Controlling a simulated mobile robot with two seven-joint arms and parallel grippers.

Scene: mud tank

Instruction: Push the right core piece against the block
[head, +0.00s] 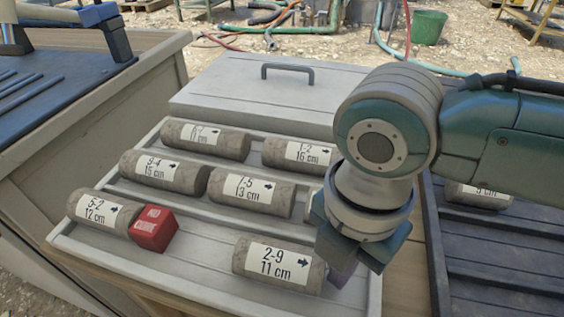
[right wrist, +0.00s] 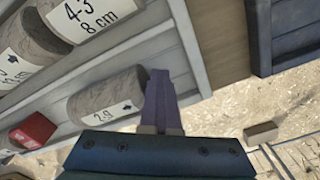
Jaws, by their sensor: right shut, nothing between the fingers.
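The right core piece (head: 279,264), a grey cylinder labelled "2-9 11 cm", lies in the front row of the core tray (head: 205,268). The red block (head: 153,229), marked "NO CORE", sits left of it, with a bare gap between them. The block touches or nearly touches the "5-2 12 cm" core (head: 102,211) on its left. My right gripper (head: 343,272) is shut and empty at the right end of the 2-9 piece. In the right wrist view its purple fingers (right wrist: 161,98) stand beside that end of the core piece (right wrist: 106,95); contact is hard to tell.
Several more labelled cores lie in the rows behind, such as "7-5 13 cm" (head: 249,192). A closed grey lid (head: 225,95) lies behind the tray. A dark tray (head: 490,265) stands to the right, with a core (head: 478,196) in it.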

